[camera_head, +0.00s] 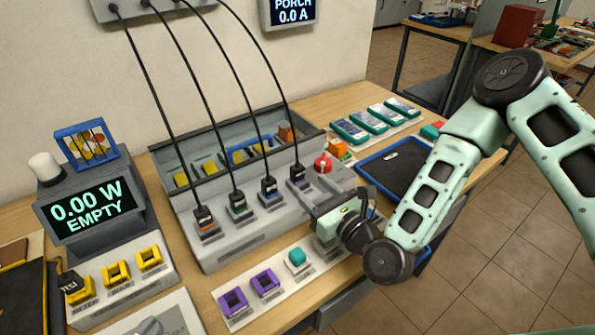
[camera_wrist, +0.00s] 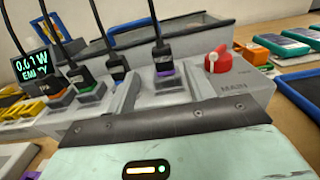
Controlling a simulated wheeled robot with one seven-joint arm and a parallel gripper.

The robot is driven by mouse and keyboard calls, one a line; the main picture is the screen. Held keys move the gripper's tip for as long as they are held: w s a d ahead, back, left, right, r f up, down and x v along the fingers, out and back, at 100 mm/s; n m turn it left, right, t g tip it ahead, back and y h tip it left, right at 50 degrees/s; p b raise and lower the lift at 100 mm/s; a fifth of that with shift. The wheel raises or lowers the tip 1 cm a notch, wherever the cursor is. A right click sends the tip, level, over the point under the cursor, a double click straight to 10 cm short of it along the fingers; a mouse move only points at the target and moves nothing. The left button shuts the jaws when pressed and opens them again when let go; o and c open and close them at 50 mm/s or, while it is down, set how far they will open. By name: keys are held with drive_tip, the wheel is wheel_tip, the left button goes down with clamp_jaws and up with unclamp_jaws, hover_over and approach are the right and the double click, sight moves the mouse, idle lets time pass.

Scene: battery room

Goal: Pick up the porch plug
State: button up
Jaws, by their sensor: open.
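Several black plugs on cords sit upright in a row on a sloped grey panel (camera_head: 235,238). Their bases are orange (camera_head: 204,219), green (camera_head: 238,206), blue (camera_head: 269,189) and purple (camera_head: 298,175), left to right. I cannot read their labels well enough to tell which is the porch plug. My gripper (camera_head: 319,209) is open and low over the panel's right end, just in front of the purple-based plug. In the wrist view this plug (camera_wrist: 161,55) stands upright ahead of my gripper, apart from it. The fingertips are hard to make out.
A red rotary switch (camera_head: 322,164) marked MAIN stands right of the plugs. A meter (camera_head: 92,212) reads 0.00 W, EMPTY; a wall display (camera_head: 291,10) reads PORCH 0.0 A. Purple sockets (camera_head: 233,303) lie in front, a blue-rimmed tray (camera_head: 372,152) to the right. Cords hang above the panel.

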sight(300, 174)
drive_tip(key=shift+x, duration=0.9)
drive_tip(key=p+x, duration=0.2)
drive_tip(key=x, duration=0.2)
drive_tip(key=shift+w+p, duration=0.4)
drive_tip(key=shift+w, duration=0.05)
drive_tip(key=shift+w+a+f, duration=0.1)
drive_tip(key=shift+w+a, duration=0.1)
drive_tip(key=shift+w, duration=0.1)
drive_tip(key=c, duration=1.1)
